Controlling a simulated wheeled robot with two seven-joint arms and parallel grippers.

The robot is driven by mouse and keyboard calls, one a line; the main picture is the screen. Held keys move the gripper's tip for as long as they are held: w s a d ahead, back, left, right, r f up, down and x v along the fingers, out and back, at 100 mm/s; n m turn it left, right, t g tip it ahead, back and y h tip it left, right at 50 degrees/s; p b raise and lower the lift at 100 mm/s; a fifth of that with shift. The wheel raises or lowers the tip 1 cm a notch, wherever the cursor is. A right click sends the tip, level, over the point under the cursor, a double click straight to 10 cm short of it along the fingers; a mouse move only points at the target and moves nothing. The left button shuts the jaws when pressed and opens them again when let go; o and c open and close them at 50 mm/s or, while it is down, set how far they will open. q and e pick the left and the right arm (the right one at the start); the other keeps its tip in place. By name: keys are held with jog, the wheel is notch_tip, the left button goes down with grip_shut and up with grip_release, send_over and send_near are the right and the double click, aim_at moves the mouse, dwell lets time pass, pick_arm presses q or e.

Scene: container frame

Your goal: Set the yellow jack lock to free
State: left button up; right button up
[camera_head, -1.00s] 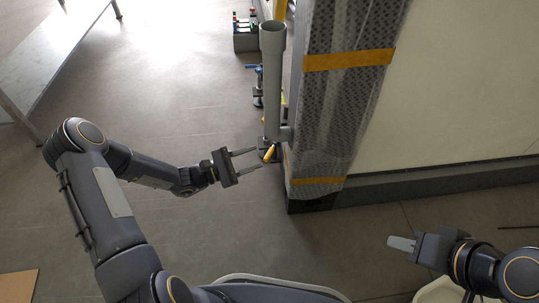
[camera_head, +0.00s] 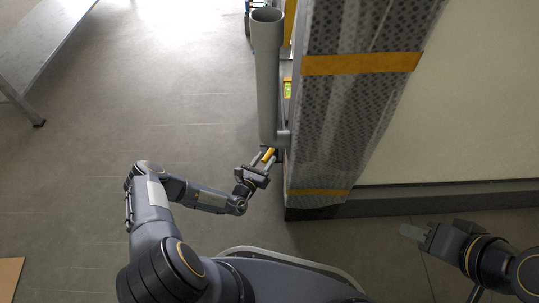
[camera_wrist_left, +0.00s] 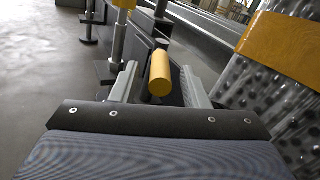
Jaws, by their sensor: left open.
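The yellow jack lock (camera_head: 268,153) is a short yellow cylinder low on the frame, beside the foot of the grey tube. In the left wrist view the yellow lock (camera_wrist_left: 160,76) points towards the camera. My left gripper (camera_head: 262,159) is open at it; in the left wrist view its two fingers (camera_wrist_left: 158,70) stand on either side of the lock, with visible gaps. The lock's mount is partly hidden behind it. My right gripper (camera_head: 411,232) is at the lower right, away from the lock; its finger gap cannot be made out.
The grey vertical tube (camera_head: 267,80) stands just above the lock in the head view. The wrapped column (camera_head: 345,110) with orange bands is close on the right. A metal table (camera_head: 38,60) is at the upper left. The floor between is clear.

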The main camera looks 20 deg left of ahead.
aim_at(272, 150)
pick_arm(q)
jog(key=shift+b+x, duration=0.5)
jog(key=shift+x, duration=1.15)
jog(key=shift+c, duration=0.2)
grip_shut()
